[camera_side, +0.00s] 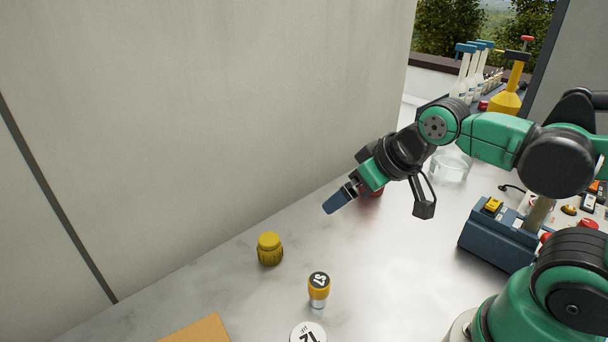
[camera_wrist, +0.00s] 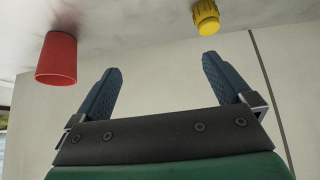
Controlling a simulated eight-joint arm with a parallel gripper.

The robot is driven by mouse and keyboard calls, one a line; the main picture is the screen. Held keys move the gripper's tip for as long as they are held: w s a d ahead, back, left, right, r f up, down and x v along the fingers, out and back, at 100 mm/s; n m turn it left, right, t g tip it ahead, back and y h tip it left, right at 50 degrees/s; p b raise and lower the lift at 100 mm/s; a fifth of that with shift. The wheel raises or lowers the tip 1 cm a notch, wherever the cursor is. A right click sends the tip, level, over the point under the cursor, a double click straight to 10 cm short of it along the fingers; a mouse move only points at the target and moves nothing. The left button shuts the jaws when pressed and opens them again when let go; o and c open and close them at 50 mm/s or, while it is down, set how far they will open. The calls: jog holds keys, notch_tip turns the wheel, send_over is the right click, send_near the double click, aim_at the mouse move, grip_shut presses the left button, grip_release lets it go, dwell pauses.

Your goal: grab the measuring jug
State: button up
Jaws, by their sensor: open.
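A clear glass vessel (camera_side: 450,168), which looks like the measuring jug, stands on the pale worktop behind my arm in the side view. My arm hides part of it, and I cannot make out a handle or markings. It does not show in the wrist view. My gripper (camera_side: 341,199) is left of the vessel and apart from it, above the worktop near the wall. In the wrist view my gripper (camera_wrist: 158,70) has its two blue fingers spread wide with nothing between them.
A red cup (camera_wrist: 57,58) is close to my gripper, mostly hidden in the side view (camera_side: 374,190). A blue device (camera_side: 495,236) stands right; flasks (camera_side: 465,68) stand behind.

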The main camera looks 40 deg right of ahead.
jog(key=w+d+r+m+g+h, duration=0.1)
jog(key=w+d+r+m+g, duration=0.15)
jog(key=d+m, duration=0.65)
jog(key=w+d+r+m+g+h, duration=0.1)
jog(key=w+d+r+m+g, duration=0.15)
jog(key=d+m, duration=0.7)
jog(key=s+d+f+m, duration=0.1)
jog(key=d+m, duration=0.4)
jog(key=s+d+f+m+g+y, duration=0.1)
jog(key=s+d+m, duration=0.1)
jog(key=d+m, duration=0.3)
jog(key=s+d+f+m+g, duration=0.1)
jog(key=s+d+f+m, duration=0.1)
jog(key=d+m, duration=0.4)
jog(key=shift+s+d+m+y, duration=0.1)
jog(key=shift+s+m+y, duration=0.15)
jog(key=shift+y, duration=0.05)
jog(key=shift+s+d+f, duration=0.1)
jog(key=shift+d+f, duration=0.05)
jog(key=shift+f+m, duration=0.3)
jog(key=shift+f, duration=0.05)
notch_tip(320, 180, down, 5)
jog(key=shift+d+r, duration=0.1)
jog(key=shift+r, duration=0.05)
